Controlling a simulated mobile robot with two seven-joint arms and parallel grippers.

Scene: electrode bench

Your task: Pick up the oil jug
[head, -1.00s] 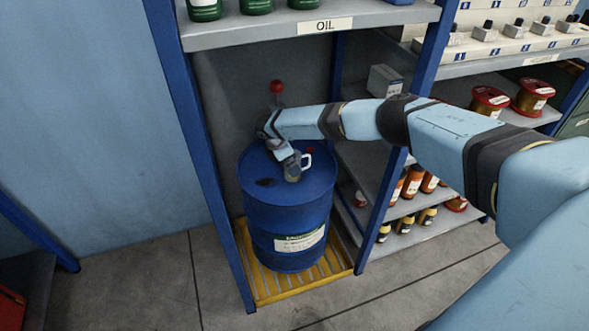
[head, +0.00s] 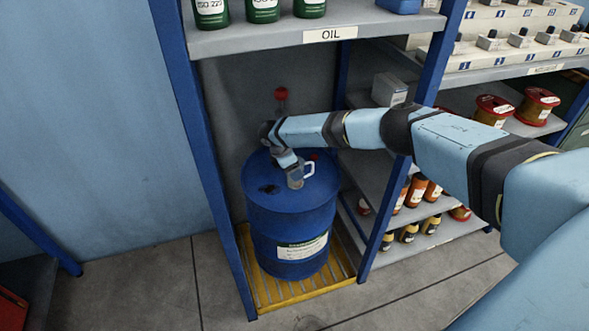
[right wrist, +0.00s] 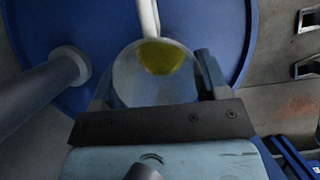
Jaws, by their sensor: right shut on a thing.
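The oil jug (head: 296,180) is a small, clear jug with a white handle, at the top of the blue drum (head: 290,222). My right gripper (head: 291,169) is shut on it. In the right wrist view, the round jug (right wrist: 128,72) sits between the two fingers of the gripper (right wrist: 155,80), with yellow oil inside and its pale handle pointing away. I cannot tell whether the jug's base touches the drum lid. My left gripper is not in view.
The drum stands on a yellow slatted pallet (head: 262,292) between blue rack posts. A shelf labelled OIL (head: 270,40) hangs above, carrying green cans (head: 262,8). A red knob (head: 281,94) rises behind the drum. Shelves with bottles (head: 413,190) and spools (head: 493,109) are right.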

